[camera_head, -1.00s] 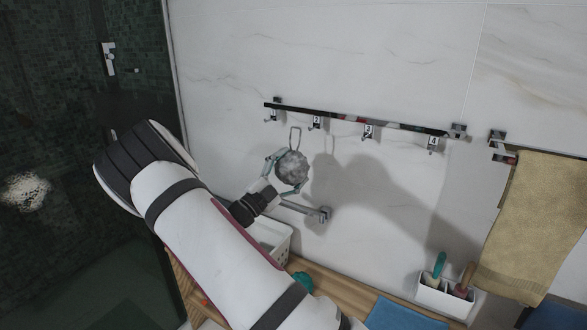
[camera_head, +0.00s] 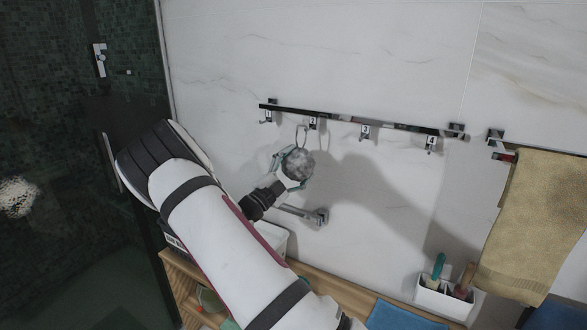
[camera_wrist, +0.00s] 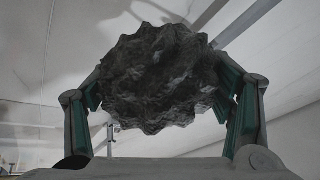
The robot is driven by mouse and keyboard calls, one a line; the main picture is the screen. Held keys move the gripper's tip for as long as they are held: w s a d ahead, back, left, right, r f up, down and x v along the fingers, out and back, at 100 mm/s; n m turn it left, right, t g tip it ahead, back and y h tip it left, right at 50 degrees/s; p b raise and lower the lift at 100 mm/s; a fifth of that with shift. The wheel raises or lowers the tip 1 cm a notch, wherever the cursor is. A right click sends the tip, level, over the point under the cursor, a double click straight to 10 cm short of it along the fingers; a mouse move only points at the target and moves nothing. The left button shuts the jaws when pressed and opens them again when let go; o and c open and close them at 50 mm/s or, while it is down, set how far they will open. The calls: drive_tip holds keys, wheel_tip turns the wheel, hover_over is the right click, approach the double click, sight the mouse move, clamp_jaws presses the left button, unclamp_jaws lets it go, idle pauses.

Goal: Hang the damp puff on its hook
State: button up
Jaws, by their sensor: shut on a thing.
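The damp puff (camera_head: 298,164) is a grey, ruffled ball with a thin hanging loop (camera_head: 300,135) standing up above it. My gripper (camera_head: 285,170) is shut on the puff, with a finger on either side of it. In the wrist view the puff (camera_wrist: 160,75) looks dark and fills the space between the fingers. A rail (camera_head: 345,120) on the wall carries numbered hooks: hook 1 (camera_head: 267,117), hook 2 (camera_head: 313,124), hook 3 (camera_head: 365,132) and hook 4 (camera_head: 431,144). The loop's top is just left of hook 2; I cannot tell whether they touch.
A metal wall fitting (camera_head: 319,216) sticks out below the puff. A white basket (camera_head: 275,241) is partly behind my arm. A blue cloth (camera_head: 400,318) lies on the wooden counter (camera_head: 335,288).

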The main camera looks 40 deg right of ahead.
drive_tip(key=shift+w+d+f+b, duration=0.1)
drive_tip(key=shift+w+d+b, duration=0.15)
drive_tip(key=shift+d, duration=0.45)
drive_tip(key=shift+w+d+f+b, duration=0.1)
drive_tip(key=shift+w+d+b, duration=0.1)
drive_tip(key=shift+d, duration=0.45)
drive_tip(key=shift+w+d+f+b, duration=0.3)
drive_tip(key=shift+d+f+b, duration=0.1)
drive_tip(key=shift+d, duration=0.25)
drive_tip(key=o, duration=1.1)
drive_tip(key=shift+c, duration=0.2)
